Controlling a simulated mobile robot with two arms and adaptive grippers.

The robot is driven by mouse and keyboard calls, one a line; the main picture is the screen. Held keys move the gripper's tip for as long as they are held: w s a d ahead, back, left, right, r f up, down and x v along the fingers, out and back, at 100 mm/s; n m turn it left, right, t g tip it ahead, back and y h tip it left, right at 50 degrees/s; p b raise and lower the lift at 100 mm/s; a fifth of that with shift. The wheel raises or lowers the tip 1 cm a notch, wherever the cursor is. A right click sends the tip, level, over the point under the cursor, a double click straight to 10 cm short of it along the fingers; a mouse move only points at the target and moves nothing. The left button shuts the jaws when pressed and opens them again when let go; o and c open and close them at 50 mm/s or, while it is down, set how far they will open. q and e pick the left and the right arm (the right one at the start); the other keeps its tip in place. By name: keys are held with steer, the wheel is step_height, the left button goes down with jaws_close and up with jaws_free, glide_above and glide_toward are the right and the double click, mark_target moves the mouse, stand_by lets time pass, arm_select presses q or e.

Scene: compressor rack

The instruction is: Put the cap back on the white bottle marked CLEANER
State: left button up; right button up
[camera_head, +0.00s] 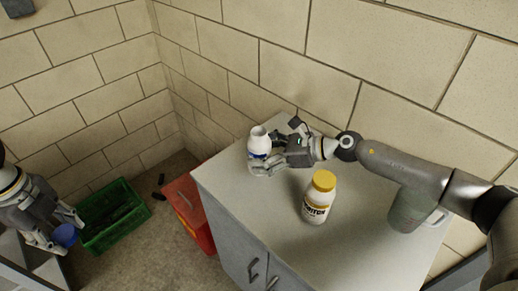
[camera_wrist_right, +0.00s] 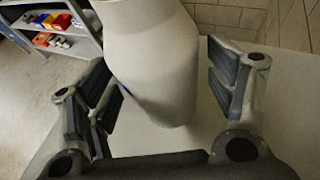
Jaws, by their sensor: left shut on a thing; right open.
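The white bottle (camera_head: 259,142) stands uncapped on the grey cabinet top, near its far left corner. A blue-edged label shows on its side; its text cannot be read. My right gripper (camera_head: 272,160) is open at the bottle, with its fingers on either side. In the right wrist view the white bottle (camera_wrist_right: 155,60) fills the space between the open fingers (camera_wrist_right: 165,95), with a gap visible on the right. My left gripper (camera_head: 65,228) is shut on a blue cap (camera_head: 66,236), away from the cabinet at far left.
A yellow-capped white bottle (camera_head: 319,197) stands in front of my right gripper. A grey-green jug (camera_head: 410,208) stands near my right arm. The cabinet top (camera_head: 255,215) is clear at front left. A green crate (camera_head: 113,228) and a red box (camera_head: 188,212) are on the floor.

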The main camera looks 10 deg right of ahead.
arm_select(q)
steer(key=shift+r, duration=0.15)
arm_select(e)
steer(key=shift+w+a+f, duration=0.3)
steer(key=shift+w+a, duration=0.05)
steer(key=shift+a, duration=0.15)
steer(key=shift+c, duration=0.3)
steer(key=c, duration=1.1)
steer(key=shift+r, duration=0.2)
arm_select(q)
steer(key=shift+f, duration=0.25)
arm_select(e)
steer(key=shift+r, duration=0.8)
arm_select(q)
steer(key=shift+f+b, duration=0.4)
steer(key=shift+b, duration=0.2)
steer(key=shift+f+b, duration=0.35)
arm_select(e)
steer(key=s+r, duration=1.1)
steer(key=s, duration=0.3)
